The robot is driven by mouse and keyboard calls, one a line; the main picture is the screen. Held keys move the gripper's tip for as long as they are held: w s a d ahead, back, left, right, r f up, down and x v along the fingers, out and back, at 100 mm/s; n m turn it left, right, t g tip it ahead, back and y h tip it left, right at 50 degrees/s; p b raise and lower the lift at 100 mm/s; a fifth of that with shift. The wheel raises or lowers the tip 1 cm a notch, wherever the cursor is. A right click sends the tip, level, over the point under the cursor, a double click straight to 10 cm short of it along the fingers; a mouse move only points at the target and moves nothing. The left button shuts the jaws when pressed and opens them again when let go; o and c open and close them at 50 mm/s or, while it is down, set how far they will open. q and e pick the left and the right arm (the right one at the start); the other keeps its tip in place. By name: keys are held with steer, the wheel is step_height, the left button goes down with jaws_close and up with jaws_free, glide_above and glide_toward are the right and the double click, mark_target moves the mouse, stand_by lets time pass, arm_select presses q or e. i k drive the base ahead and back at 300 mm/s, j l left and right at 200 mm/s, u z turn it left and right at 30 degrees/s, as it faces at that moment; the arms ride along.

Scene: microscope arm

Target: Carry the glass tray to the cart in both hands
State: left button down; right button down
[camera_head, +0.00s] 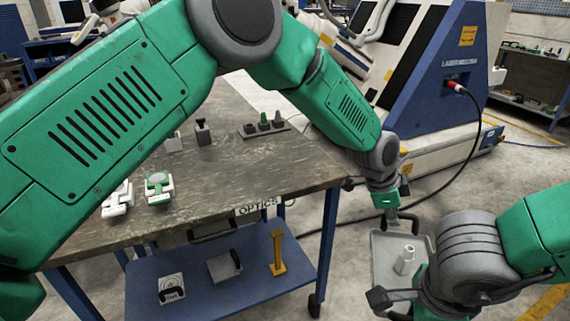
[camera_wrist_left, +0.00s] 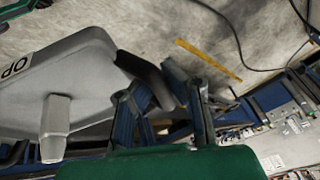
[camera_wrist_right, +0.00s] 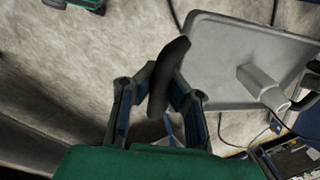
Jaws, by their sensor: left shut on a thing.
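The glass tray (camera_head: 385,250) looks grey and shallow, with a dark handle at each end, and is held off the floor to the right of the table. A pale upright piece (camera_head: 404,260) stands on it. My left gripper (camera_head: 392,216) is shut on the far handle; the left wrist view shows this dark handle (camera_wrist_left: 145,75) between the fingers. My right gripper (camera_head: 408,296) is at the near end, partly hidden by its own wrist. In the right wrist view, its fingers close on the other dark handle (camera_wrist_right: 170,75), with the tray (camera_wrist_right: 225,50) at upper right.
The workbench (camera_head: 250,175) marked OPTICS stands at left, with small fixtures on top and parts on its blue lower shelf (camera_head: 215,295). A blue and white laser machine (camera_head: 430,75) stands behind, with a black cable (camera_head: 475,130) trailing from it. Bare floor shows between them.

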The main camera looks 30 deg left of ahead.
mark_target(244, 175)
steer(key=u, duration=1.15)
steer(key=i, duration=1)
steer(key=j+u, duration=0.05)
